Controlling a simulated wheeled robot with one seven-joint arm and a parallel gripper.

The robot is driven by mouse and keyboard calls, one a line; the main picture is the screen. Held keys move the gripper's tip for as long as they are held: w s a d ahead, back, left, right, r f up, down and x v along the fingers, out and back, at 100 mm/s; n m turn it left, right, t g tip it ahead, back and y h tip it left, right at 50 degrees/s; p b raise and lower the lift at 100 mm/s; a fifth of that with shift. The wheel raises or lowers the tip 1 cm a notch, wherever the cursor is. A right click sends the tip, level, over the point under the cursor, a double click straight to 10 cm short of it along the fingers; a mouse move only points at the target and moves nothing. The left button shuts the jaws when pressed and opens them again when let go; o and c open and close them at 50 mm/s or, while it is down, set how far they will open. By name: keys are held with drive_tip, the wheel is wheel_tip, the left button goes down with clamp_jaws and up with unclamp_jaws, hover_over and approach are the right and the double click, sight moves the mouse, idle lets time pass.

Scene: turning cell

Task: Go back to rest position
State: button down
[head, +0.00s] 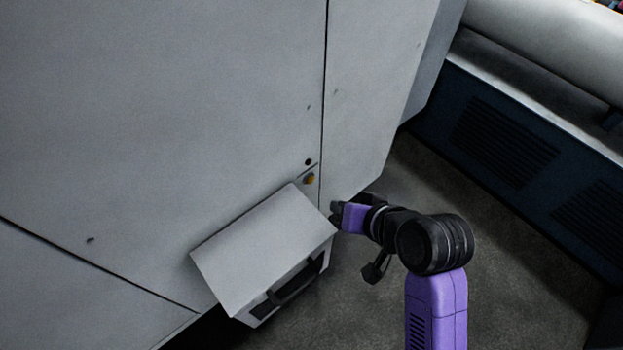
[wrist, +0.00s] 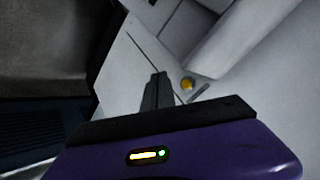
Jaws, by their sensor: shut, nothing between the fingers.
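My gripper (head: 335,213) is at the end of my purple and black arm, beside the right corner of a grey box-shaped housing on a large grey machine cabinet (head: 200,110). In the wrist view my gripper (wrist: 159,78) has its dark fingers together, with nothing seen between them. The fingers point toward the cabinet front. I cannot tell whether the tips touch it. A yellow round button (head: 310,179) sits on the cabinet just above and left of the gripper. It also shows in the wrist view (wrist: 187,84), right of the fingers.
The grey box-shaped housing (head: 265,245) juts out from the cabinet, with a dark handle-like bar (head: 295,282) on its lower face. A dark blue vented unit (head: 500,140) stands at the right. Bare floor (head: 430,190) lies between it and the cabinet.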

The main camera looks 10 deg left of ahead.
idle(0.4)
drive_tip(key=w+d+r+t, duration=0.2)
drive_tip(key=w+r+t, duration=0.3)
drive_tip(key=r, duration=0.1)
drive_tip(key=s+d+t+h+b, duration=0.2)
drive_tip(key=s+d+t, duration=0.2)
drive_tip(key=s+d, duration=0.35)
drive_tip(key=s+d+f+h+b, duration=0.1)
drive_tip(key=s+d+f, duration=0.1)
drive_tip(key=s, duration=0.7)
drive_tip(key=s+d+f+m+h+b, duration=0.1)
drive_tip(key=s+d+f+h+b, duration=0.1)
drive_tip(key=s+d, duration=0.3)
drive_tip(key=s+d+f+h+b, duration=0.1)
drive_tip(key=s+d, duration=0.3)
drive_tip(key=s, duration=0.9)
drive_tip(key=shift+s+d+f+m+b, duration=0.2)
drive_tip(key=shift+s+f+m+b, duration=0.2)
drive_tip(key=shift+f+b, duration=0.4)
